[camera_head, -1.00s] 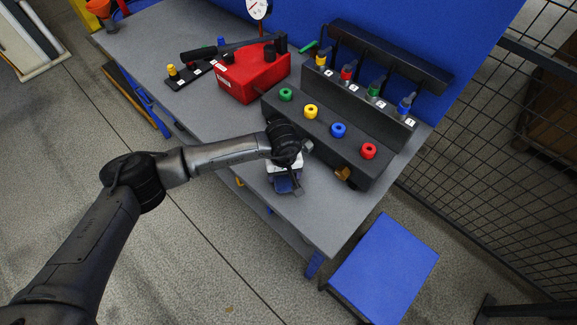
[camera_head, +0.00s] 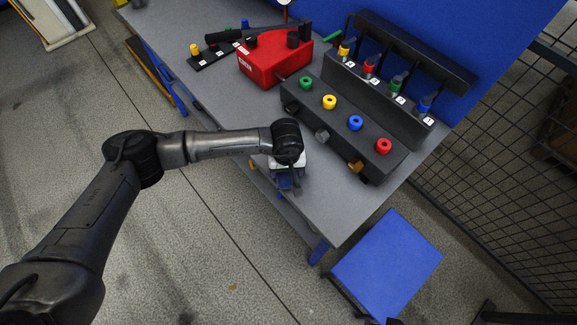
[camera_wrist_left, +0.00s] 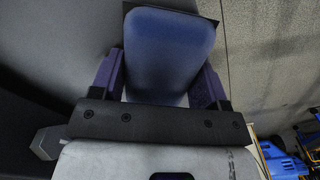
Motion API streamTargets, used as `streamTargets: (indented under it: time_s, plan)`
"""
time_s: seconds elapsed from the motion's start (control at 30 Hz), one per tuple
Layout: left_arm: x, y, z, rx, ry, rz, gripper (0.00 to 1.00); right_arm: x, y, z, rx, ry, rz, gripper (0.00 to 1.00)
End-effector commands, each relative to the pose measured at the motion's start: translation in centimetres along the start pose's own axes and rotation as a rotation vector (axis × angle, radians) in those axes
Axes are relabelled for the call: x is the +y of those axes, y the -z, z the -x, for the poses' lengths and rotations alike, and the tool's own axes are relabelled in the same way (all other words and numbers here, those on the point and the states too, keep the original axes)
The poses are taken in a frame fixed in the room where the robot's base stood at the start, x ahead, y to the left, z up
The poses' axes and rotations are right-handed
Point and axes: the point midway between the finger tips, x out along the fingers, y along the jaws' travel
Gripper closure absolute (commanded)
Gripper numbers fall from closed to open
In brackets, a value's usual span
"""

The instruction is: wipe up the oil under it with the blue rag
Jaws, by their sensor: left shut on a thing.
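The blue rag (camera_wrist_left: 168,50) is a smooth, rounded blue pad between the two purple fingers of my left gripper (camera_wrist_left: 157,80) in the left wrist view. The gripper is shut on it. In the head view my left gripper (camera_head: 287,181) points down at the front edge of the grey bench, in front of the long dark fixture. The rag is mostly hidden by the gripper there. I cannot make out the oil; a dark patch shows behind the rag in the wrist view, but I cannot tell oil from shadow. My right gripper is not in view.
The grey bench (camera_head: 330,205) carries the dark fixture (camera_head: 345,140) with green, yellow, blue and red rings on top. A brass-coloured fitting (camera_head: 355,167) sits on its front. A red box (camera_head: 272,65) stands behind left. A blue platform (camera_head: 388,262) stands on the floor at right.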

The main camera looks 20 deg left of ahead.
Motion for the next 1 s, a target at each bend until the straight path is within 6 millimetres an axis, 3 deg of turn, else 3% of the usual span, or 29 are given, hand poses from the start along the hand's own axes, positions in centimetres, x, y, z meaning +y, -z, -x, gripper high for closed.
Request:
streamTargets:
  time_s: [0.37, 1.0]
  plan:
    - [0.0, 0.0, 0.9, 0.001, 0.000, 0.000, 0.50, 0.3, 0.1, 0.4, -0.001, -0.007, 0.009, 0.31]
    - [0.0, 0.0, 6.0, -0.001, 0.000, 0.000, 0.50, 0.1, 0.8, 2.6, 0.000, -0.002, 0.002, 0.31]
